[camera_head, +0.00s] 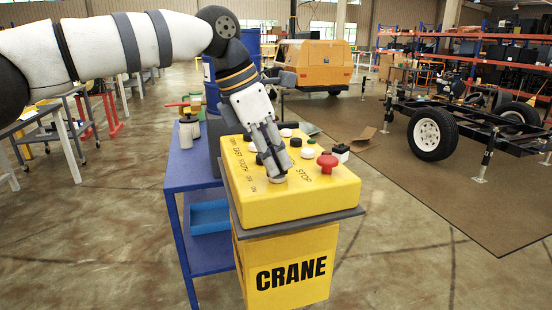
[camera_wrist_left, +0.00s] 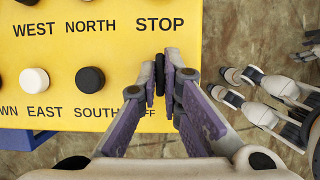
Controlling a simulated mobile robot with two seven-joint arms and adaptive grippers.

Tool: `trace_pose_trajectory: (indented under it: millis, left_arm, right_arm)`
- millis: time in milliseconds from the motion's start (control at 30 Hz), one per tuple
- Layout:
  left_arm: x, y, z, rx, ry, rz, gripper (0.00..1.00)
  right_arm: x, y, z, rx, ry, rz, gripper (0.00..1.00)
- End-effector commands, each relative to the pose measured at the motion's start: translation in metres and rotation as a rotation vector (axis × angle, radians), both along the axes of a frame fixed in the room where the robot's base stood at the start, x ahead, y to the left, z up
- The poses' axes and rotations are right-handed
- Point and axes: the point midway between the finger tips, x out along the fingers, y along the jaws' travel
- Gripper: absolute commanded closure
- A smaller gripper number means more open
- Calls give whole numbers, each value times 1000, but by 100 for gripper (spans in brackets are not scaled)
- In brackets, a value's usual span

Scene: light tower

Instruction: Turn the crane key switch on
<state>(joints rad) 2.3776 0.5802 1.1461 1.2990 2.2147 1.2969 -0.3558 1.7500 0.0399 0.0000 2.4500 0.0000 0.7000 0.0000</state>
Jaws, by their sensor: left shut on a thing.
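The yellow crane control box (camera_head: 330,190) stands on a yellow post marked CRANE. My left gripper (camera_head: 278,180) reaches down onto its near left part. In the left wrist view, the fingers (camera_wrist_left: 163,88) are shut on a small dark upright key (camera_wrist_left: 160,75) at the box's edge, beside a partly covered label ending in "FF". The fingers hide the key in the head view, and its turn angle is unclear. Part of my right gripper (camera_wrist_left: 262,100) shows at the right of the left wrist view, apart from the box; its opening is unclear.
A red mushroom button (camera_head: 327,163) and several black and white buttons (camera_head: 308,153) stick up from the box near my left gripper. A blue table (camera_head: 190,165) stands close at the left. Open floor lies to the right of the box, before a wheeled trailer frame (camera_head: 470,120).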

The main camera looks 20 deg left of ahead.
Motion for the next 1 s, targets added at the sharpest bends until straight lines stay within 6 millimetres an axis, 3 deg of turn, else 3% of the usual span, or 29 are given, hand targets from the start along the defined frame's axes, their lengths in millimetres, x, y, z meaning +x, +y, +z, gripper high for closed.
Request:
trace_pose_trajectory:
  millis: [500,1000]
  left_arm:
    - [3,1,-2,-3,0,-401,100]
    - [3,1,0,-1,-2,-539,100]
  right_arm:
    - [-17,0,-16,1,62,0,50]
    - [-22,0,-21,0,78,1,50]
